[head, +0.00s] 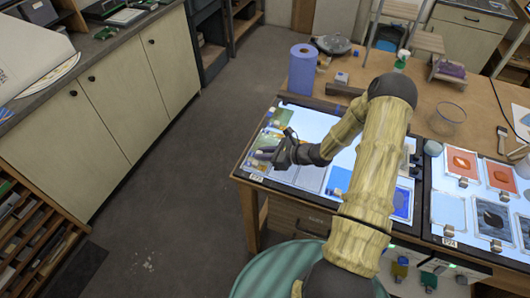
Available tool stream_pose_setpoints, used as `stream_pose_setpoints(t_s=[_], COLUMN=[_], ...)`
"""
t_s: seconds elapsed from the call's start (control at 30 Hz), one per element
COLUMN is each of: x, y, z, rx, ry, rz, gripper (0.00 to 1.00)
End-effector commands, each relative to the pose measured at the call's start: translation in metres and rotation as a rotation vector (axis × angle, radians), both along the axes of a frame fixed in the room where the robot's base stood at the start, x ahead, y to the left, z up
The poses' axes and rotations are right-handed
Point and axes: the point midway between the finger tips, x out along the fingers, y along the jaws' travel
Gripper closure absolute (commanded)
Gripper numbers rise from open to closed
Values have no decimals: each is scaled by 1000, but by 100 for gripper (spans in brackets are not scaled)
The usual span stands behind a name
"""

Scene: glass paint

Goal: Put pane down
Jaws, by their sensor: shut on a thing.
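My gripper (284,152) is over the left part of the lit table panel (257,178), with my arm reaching in from the lower right. It is shut on a pane, but its dark body and the small scale hide most of the grip. I cannot make out the held pane's outline, or whether it touches the panel. A pale grey rectangle (311,178) lies on the panel just right of and below the gripper. A green picture pane (279,118) lies behind it.
A blue paper roll (302,69) stands behind the panel. A glass bowl (447,117) stands on the right. A second lit panel with orange and grey panes (462,162) is at the right. A blue pane (402,204) lies near my arm. The floor at left is clear.

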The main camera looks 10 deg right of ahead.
Motion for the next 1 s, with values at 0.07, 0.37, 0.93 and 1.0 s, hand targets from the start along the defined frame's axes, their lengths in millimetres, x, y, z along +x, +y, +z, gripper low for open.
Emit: stream_pose_setpoints(t_s=[0.07,0.37,0.93,1.0], x=[0,0,-37,-44], y=[0,-3,-55,-65], z=[-1,-1,25,30], rx=[0,0,-3,-3], ry=[0,0,-1,-3], rz=[1,-5,-6,-7], gripper=[71,59,59,59])
